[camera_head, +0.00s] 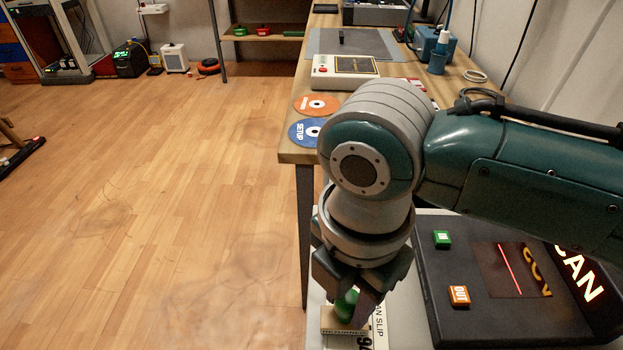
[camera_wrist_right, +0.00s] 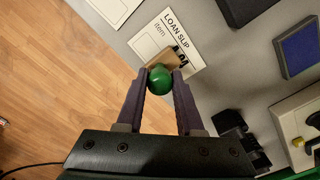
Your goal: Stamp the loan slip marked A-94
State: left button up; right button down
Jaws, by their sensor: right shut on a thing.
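My right gripper (camera_head: 358,300) is shut on a stamp with a round green knob (camera_head: 346,303) and a flat wooden base (camera_head: 340,321). In the wrist view the fingers (camera_wrist_right: 159,82) close around the knob (camera_wrist_right: 159,79), and the base (camera_wrist_right: 160,60) is beyond it. The stamp is over the lower part of a loan slip (camera_wrist_right: 171,24). In the head view the slip (camera_head: 379,320) shows "94" beside the stamp; the rest of its mark is hidden. I cannot tell whether the base touches the paper. My left gripper is not in view.
A dark scanner (camera_head: 400,275) with a green button (camera_head: 442,239) and an orange OUT button (camera_head: 459,296) stands right of the stamp. The wrist view shows another slip (camera_wrist_right: 113,8) and a blue pad (camera_wrist_right: 298,48). A wooden bench (camera_head: 290,146) with discs lies behind.

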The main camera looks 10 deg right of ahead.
jog(key=shift+f+b, duration=0.35)
jog(key=shift+f, duration=0.2)
dwell(0.6)
dwell(0.9)
dwell(0.5)
jog(key=shift+r+p, duration=0.35)
jog(key=shift+p, duration=0.3)
notch_tip(320, 180, up, 6)
jog(key=p, duration=0.7)
jog(key=shift+r, duration=0.25)
jog(key=shift+f, duration=0.1)
